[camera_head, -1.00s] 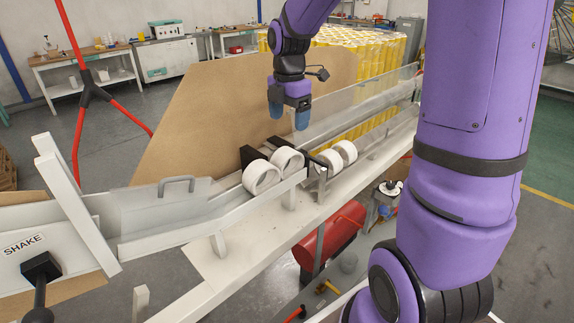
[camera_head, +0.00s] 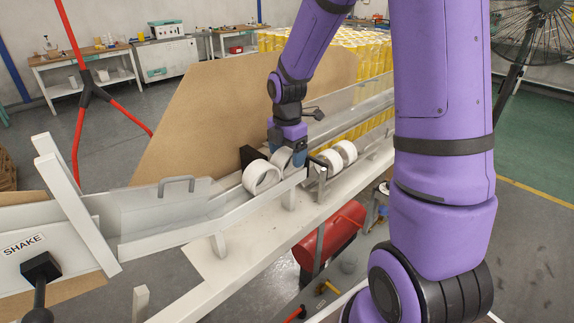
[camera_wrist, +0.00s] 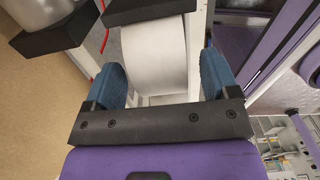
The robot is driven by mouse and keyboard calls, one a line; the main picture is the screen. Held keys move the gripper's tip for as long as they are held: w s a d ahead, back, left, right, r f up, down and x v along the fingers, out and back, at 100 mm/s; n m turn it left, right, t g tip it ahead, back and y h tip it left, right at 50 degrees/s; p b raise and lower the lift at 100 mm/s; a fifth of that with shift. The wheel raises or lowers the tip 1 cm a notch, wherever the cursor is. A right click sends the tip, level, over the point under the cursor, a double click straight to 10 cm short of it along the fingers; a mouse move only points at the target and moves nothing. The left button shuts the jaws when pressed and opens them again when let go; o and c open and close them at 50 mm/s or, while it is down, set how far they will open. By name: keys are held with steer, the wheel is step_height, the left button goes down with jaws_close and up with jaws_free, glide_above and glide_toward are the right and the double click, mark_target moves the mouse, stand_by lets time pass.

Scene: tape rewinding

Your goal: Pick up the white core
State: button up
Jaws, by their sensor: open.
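Several white cores lie in the sloping metal chute. The front one (camera_head: 262,178) is at the left of the group, and a second core (camera_head: 282,160) is just right of it. My gripper (camera_head: 287,157) is open and down at this second core, pointing downward. In the wrist view a white core (camera_wrist: 155,58) lies between the two blue fingers of my gripper (camera_wrist: 165,75), with small gaps on both sides. Two more cores (camera_head: 344,152) stand farther right, past a black stop.
The chute (camera_head: 180,225) has raised side walls, a handle and a "SHAKE" panel (camera_head: 25,245) at left. A black block (camera_head: 248,155) stands behind the cores. A brown board (camera_head: 200,115) is behind the chute. A red cylinder (camera_head: 330,237) sits below.

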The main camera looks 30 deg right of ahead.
steer(key=c, duration=0.8)
steer(key=shift+r, duration=0.1)
